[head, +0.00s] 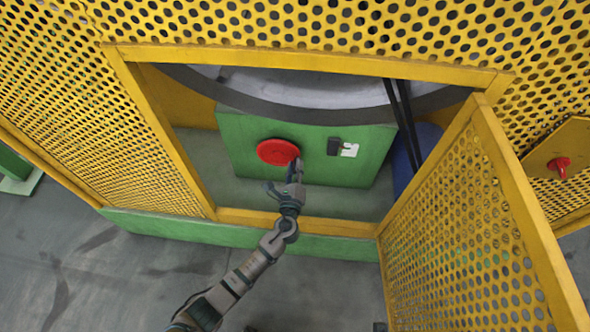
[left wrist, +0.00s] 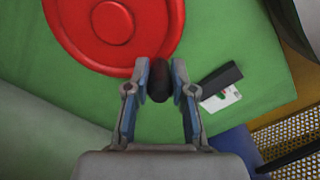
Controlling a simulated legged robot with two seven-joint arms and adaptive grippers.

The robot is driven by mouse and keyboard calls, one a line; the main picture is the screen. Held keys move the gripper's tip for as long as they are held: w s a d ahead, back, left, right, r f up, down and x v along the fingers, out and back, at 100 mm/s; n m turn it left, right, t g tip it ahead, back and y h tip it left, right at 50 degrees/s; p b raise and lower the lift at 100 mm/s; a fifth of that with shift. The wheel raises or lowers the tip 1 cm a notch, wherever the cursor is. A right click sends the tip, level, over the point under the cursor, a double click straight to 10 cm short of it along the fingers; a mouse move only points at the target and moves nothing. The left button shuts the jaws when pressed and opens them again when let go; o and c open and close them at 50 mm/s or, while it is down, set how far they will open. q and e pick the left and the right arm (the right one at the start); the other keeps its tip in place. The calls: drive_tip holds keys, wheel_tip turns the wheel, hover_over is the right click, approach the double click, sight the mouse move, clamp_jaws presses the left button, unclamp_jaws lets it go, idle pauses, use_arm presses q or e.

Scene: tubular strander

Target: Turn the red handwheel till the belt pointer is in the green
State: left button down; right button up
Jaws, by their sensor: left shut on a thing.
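The red handwheel (head: 278,152) is on the front of a green housing inside the yellow guard opening. It also shows in the left wrist view (left wrist: 112,22). My left gripper (head: 295,170) reaches in from below, at the wheel's lower right edge. In the left wrist view its two fingers (left wrist: 160,82) are closed on the wheel's dark knob (left wrist: 159,80) at the rim. A black block and a white scale plate (head: 349,150) with a green patch sit right of the wheel. The pointer is too small to make out. My right gripper is not in view.
A yellow perforated door (head: 470,225) stands open at the right. The frame's lower bar (head: 330,226) crosses below the opening. Black belts (head: 403,120) run down right of the housing, near a blue part (head: 420,150). A red knob (head: 560,166) sits on a yellow panel far right.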

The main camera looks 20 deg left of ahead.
sight(294, 151)
use_arm(q)
drive_tip(key=r+n, duration=0.1)
drive_tip(key=n, duration=0.1)
drive_tip(key=r+n, duration=0.1)
drive_tip(key=n, duration=0.1)
drive_tip(key=shift+a+r+n, duration=0.2)
drive_tip(key=shift+r+n, duration=0.1)
drive_tip(key=shift+r, duration=0.05)
drive_tip(key=shift+a+r+n, duration=0.1)
drive_tip(key=shift+n, duration=0.2)
drive_tip(key=shift+r, duration=0.1)
drive_tip(key=shift+a, duration=0.1)
drive_tip(key=c, duration=1)
unclamp_jaws()
